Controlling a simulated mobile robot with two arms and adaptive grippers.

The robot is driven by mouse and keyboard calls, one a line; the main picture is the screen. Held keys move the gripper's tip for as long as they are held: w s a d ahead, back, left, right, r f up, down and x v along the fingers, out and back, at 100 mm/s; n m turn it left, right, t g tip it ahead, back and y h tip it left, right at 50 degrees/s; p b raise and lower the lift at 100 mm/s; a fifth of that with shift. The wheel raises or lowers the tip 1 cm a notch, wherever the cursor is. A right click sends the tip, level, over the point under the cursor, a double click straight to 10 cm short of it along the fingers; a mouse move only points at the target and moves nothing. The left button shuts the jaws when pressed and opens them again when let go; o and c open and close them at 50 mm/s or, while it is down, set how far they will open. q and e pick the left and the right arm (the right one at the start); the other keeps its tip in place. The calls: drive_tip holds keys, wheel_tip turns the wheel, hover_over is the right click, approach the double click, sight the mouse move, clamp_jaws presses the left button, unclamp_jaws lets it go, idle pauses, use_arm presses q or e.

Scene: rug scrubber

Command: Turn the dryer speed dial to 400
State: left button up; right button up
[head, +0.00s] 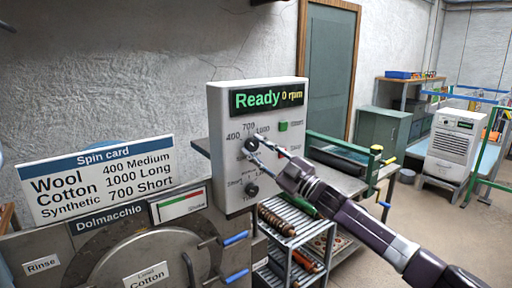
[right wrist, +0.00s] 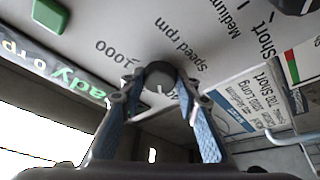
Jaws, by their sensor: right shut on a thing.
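The dryer's grey control panel (head: 230,135) carries a green-lit display (head: 267,100) reading "Ready 0 rpm". Below it is the dark speed dial (head: 250,146), with 400, 700 and 1000 printed around it. My right gripper (head: 257,145) reaches in from the right and is shut on this dial. In the right wrist view the speed dial (right wrist: 160,76) sits between the fingertips of my right gripper (right wrist: 160,88), under the words "Speed rpm". The dial's pointer is too hidden to read. My left gripper is not in view.
A lower dial (head: 251,190) marked Short sits just below the speed dial. Green (head: 283,126) and red (head: 282,152) buttons are to the right. A spin card (head: 98,180) stands at left above the drum door (head: 150,255). A rack (head: 293,225) of rollers stands below the arm.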

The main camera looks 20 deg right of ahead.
drive_tip(key=shift+n+g+y+p, duration=0.3)
drive_tip(key=shift+n+g+p, duration=0.15)
drive_tip(key=shift+n, duration=0.85)
drive_tip(key=o, duration=1.2)
drive_tip(key=shift+c, duration=0.2)
drive_tip(key=shift+d, duration=0.15)
drive_tip(key=v, duration=1.2)
drive_tip(key=shift+r, duration=0.1)
